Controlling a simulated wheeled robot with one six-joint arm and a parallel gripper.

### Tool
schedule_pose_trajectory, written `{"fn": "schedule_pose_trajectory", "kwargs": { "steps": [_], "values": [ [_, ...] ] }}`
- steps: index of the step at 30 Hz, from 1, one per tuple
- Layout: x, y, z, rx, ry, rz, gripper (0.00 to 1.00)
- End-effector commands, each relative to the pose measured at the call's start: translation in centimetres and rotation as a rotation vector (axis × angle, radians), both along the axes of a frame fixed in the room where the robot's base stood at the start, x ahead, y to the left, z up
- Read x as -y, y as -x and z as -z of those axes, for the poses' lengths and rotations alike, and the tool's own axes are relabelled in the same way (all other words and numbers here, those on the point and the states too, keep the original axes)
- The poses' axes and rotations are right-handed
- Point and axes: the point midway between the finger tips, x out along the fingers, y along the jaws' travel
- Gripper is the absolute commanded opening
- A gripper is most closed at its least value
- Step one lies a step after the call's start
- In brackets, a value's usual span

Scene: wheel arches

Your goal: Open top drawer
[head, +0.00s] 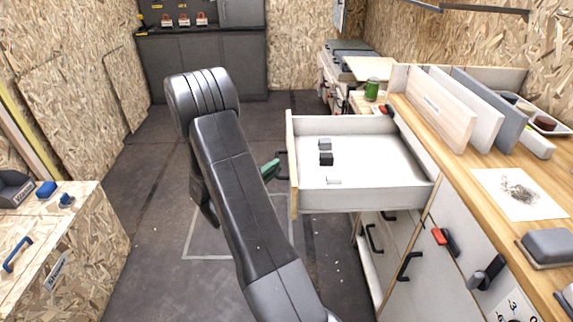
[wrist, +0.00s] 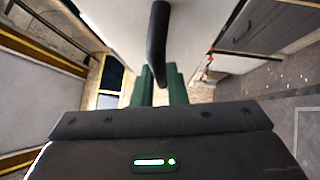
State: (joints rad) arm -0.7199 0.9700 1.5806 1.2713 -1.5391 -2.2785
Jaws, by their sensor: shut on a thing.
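The top drawer (head: 365,196) stands pulled well out of the cabinet under the wooden worktop, in the middle right of the head view. Its front panel (head: 293,165) faces left and has a black handle (head: 283,166). My gripper (head: 271,169), with green fingers, is at this handle, partly hidden behind my arm. In the wrist view my gripper (wrist: 161,84) has a finger on each side of the black handle (wrist: 157,42) and is shut on it. Inside the drawer are a grey block (head: 325,144), a black block (head: 326,159) and a small white piece (head: 334,180).
Lower drawers with black handles (head: 375,240) are below the open drawer. The worktop (head: 455,165) holds upright boards, a picture sheet (head: 519,192) and a grey box (head: 549,247). A green can (head: 372,89) stands behind. A wooden bench (head: 60,235) is at left. Floor lies clear between.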

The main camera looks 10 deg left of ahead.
Motion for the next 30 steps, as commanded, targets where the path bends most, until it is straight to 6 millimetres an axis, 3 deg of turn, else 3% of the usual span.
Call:
{"fn": "schedule_pose_trajectory", "kwargs": {
  "steps": [15, 16, 19, 30],
  "values": [
    [-0.74, 0.19, 0.14, -0.002, 0.0, 0.0, 0.0],
    [-0.74, 0.19, 0.14, -0.002, 0.0, 0.0, 0.16],
    [-0.74, 0.17, 0.12, -0.002, 0.0, 0.0, 0.34],
    [-1.09, 0.56, 0.1, -0.001, -0.001, -0.001, 0.34]
  ]
}}
